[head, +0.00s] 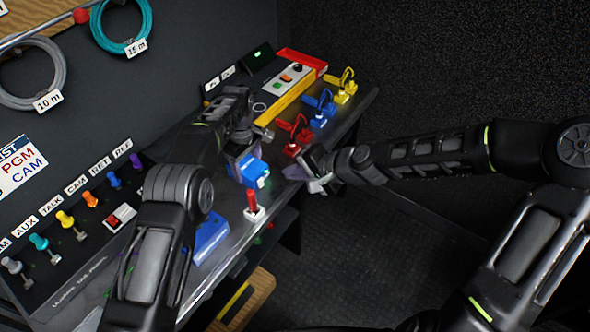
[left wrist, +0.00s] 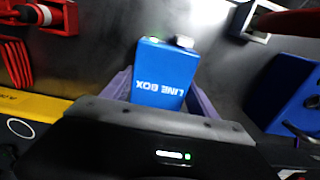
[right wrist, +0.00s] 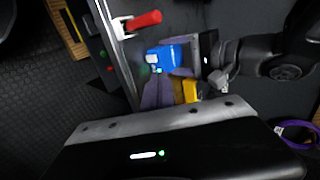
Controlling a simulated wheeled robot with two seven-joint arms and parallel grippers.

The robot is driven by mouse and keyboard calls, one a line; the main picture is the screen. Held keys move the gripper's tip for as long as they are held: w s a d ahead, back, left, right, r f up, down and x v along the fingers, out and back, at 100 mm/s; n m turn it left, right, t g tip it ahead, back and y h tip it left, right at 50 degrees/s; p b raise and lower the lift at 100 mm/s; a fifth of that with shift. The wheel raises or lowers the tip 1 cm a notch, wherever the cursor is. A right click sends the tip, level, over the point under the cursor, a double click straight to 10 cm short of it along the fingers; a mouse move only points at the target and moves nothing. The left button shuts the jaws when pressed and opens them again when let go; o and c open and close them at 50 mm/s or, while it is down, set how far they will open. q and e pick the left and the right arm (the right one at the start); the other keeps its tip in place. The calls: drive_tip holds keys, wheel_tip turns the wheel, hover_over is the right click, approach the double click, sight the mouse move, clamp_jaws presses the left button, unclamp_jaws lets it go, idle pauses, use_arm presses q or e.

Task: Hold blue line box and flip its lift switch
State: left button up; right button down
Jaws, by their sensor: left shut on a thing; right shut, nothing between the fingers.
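The blue line box (head: 250,171) is in my left gripper (head: 240,158), just above the desk's front part. I cannot tell if that piece is the lift switch. In the right wrist view the box (right wrist: 172,55) shows a pale end with a small green light. My right gripper (head: 316,168) is shut and empty, to the right of the box and apart from it.
A red lever (head: 252,199) on a white base stands close to the box. A blue block (head: 210,235) lies nearer on the desk. A switch panel (head: 112,224) is at left. Floor is open at right.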

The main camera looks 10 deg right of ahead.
idle(0.3)
use_arm(q)
drive_tip(key=o, duration=1.8)
wheel_tip(320, 180, up, 12)
